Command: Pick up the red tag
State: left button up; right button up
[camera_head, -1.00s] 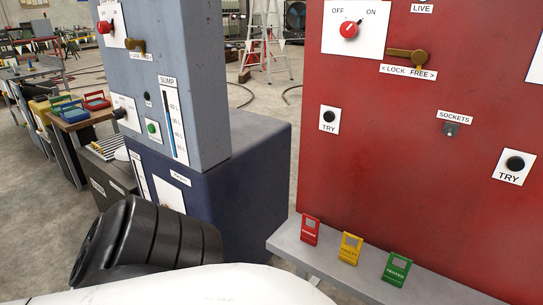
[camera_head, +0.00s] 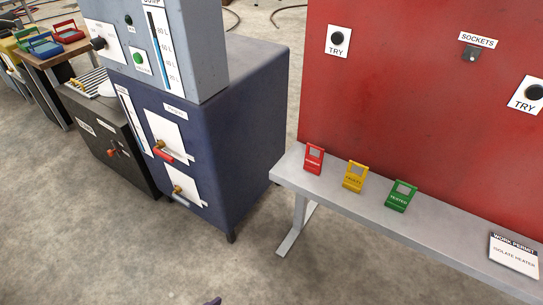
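The red tag (camera_head: 314,158) stands tilted on the grey bench (camera_head: 360,205), at its left end in front of the red panel. It has a window near its top and a line of small print. A yellow tag (camera_head: 354,177) and a green tag (camera_head: 400,195) stand to its right, apart from it. Nothing touches or covers the red tag. Neither of my grippers can be made out. A small dark tip shows at the bottom edge, and I cannot tell what it is.
The red panel (camera_head: 420,110) rises behind the bench. A work permit card (camera_head: 514,255) lies at the bench's right. A blue cabinet (camera_head: 240,130) stands left of the bench with floor between. Coloured handled items sit on a wooden table (camera_head: 75,55). The foreground floor is clear.

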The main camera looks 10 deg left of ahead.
aim_at(313, 164)
jog(key=u, duration=2.15)
jog(key=i, duration=1.6)
jog(key=z, duration=2.35)
jog(key=i, duration=0.2)
jog(key=z, duration=0.05)
